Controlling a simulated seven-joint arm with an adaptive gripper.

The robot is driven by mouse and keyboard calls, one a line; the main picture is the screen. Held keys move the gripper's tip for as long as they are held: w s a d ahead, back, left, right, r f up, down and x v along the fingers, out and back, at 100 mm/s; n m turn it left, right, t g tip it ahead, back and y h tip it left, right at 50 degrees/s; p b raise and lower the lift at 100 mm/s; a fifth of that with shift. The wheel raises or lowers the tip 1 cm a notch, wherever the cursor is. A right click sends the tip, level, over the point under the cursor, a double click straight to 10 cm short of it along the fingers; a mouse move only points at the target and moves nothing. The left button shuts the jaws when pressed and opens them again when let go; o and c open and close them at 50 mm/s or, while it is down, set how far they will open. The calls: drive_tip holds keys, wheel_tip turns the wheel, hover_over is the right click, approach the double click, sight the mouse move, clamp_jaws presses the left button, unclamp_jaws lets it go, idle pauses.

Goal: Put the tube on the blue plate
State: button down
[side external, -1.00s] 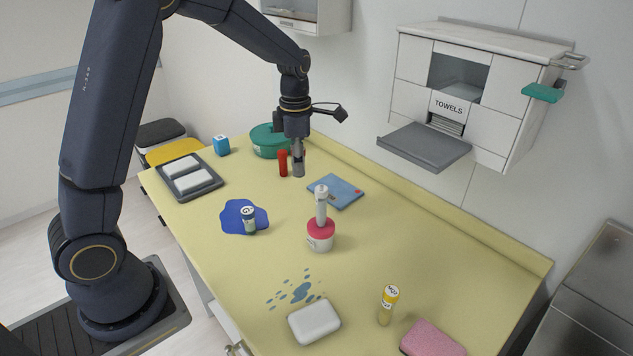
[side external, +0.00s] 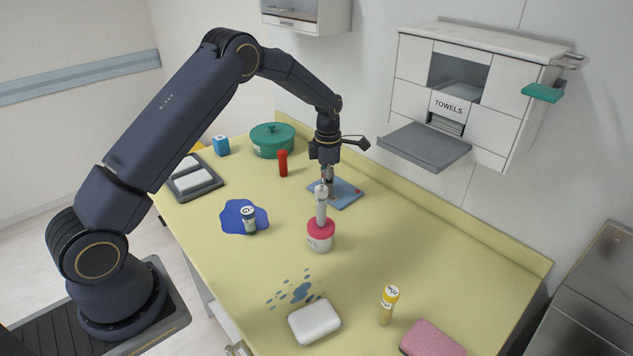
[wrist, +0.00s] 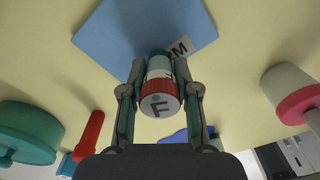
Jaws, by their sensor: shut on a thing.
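The flat square blue plate (side external: 345,195) lies on the yellow counter near the wall. It fills the top of the wrist view (wrist: 130,28), with a tag lettered M at its near corner. My gripper (side external: 326,184) is above the plate in the side view, pointing down. In the wrist view my gripper (wrist: 160,88) is shut on a tube (wrist: 158,90) with a red band and an end lettered F. The tube's far end overlaps the plate in that view. In the side view the tube is mostly hidden; I cannot tell its height over the plate.
A red-and-white jar with a tall post (side external: 320,235) stands close in front of the plate. A red cylinder (side external: 283,163) and green pot (side external: 272,140) stand left. A tube lettered G (side external: 249,220) stands on a blue blot (side external: 233,212). A yellow tube (side external: 388,305) stands at the front.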

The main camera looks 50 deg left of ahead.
drive_tip(key=shift+f, duration=0.15)
drive_tip(key=c, duration=0.9)
unclamp_jaws()
drive_tip(key=shift+o, duration=0.2)
